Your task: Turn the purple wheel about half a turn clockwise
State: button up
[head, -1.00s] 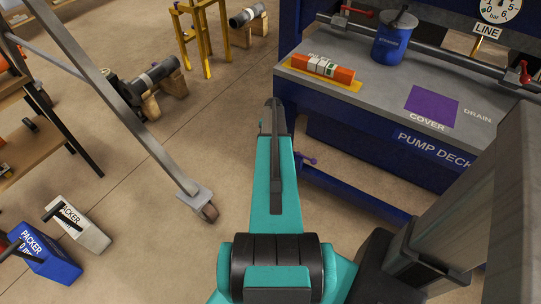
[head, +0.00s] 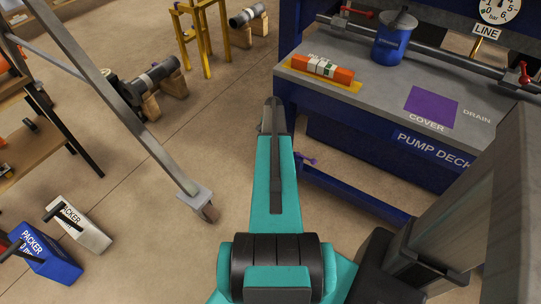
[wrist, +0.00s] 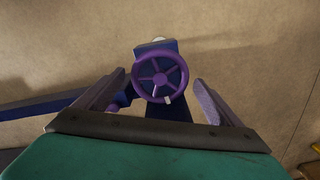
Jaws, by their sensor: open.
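The purple wheel (wrist: 160,77) faces me in the wrist view, a ring with several spokes and a small white mark (wrist: 168,100) at its lower edge, slightly right of the middle. My gripper (wrist: 163,82) is open, with one finger on each side of the wheel and a visible gap to the rim on both sides. I cannot tell how far the wheel lies beyond the fingertips. In the head view a small purple part (head: 306,160) shows beside my arm; most of the wheel and my fingertips are hidden there.
A dark blue beam (wrist: 40,108) runs left from the wheel's mount.

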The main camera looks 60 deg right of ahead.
jog(key=shift+r+p, duration=1.1)
jog(key=shift+r, duration=1.55)
jog(key=shift+r, duration=0.1)
notch_tip(320, 180, up, 14)
jog(key=shift+f+b, duration=0.2)
jog(key=shift+b, duration=0.2)
jog(key=shift+w, duration=0.1)
